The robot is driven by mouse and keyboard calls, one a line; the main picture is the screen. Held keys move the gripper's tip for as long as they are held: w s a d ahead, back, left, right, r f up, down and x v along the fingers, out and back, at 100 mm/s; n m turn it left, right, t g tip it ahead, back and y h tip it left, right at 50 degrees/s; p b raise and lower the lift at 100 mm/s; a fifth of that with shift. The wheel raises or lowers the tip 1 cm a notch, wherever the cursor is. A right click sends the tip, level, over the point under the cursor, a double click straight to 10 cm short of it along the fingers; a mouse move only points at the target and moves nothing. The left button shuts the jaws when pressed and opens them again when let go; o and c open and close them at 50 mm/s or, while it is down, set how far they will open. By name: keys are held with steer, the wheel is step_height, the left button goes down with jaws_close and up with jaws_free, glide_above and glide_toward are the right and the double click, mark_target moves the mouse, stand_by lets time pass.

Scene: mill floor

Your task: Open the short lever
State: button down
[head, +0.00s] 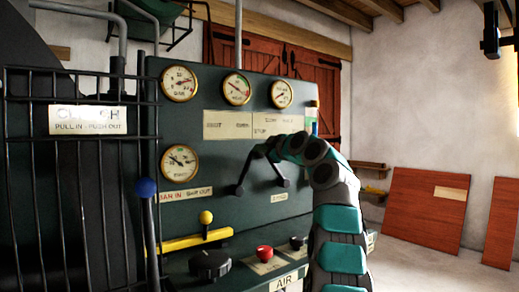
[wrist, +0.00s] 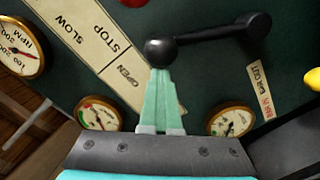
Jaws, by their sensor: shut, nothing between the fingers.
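A short dark lever (head: 247,175) is on the green panel, its pivot at the lower left and its arm slanting up to the right. In the wrist view the lever (wrist: 210,36) ends in a black ball knob (wrist: 160,52). My gripper (head: 262,151) is at the lever's upper end. In the wrist view my gripper (wrist: 161,72) has its pale green fingers together, the tips right at the knob with nothing between them. I cannot tell whether they touch it. A plate reading OPEN, STOP and SLOW (wrist: 92,45) lies beside the knob.
A second dark lever (head: 279,172) is just to the right. Several gauges (head: 237,88) are above. A blue-knobbed lever (head: 147,190), a yellow-knobbed lever (head: 206,217) and a red knob (head: 264,252) stand nearer. A black railing (head: 80,180) is at the left.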

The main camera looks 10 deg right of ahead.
steer(key=s+r+b, duration=0.2)
steer(key=s+b, duration=0.3)
steer(key=s, duration=0.6)
steer(key=shift+s+d+r, duration=0.15)
steer(key=shift+d+r, duration=0.25)
steer(key=shift+d, duration=0.05)
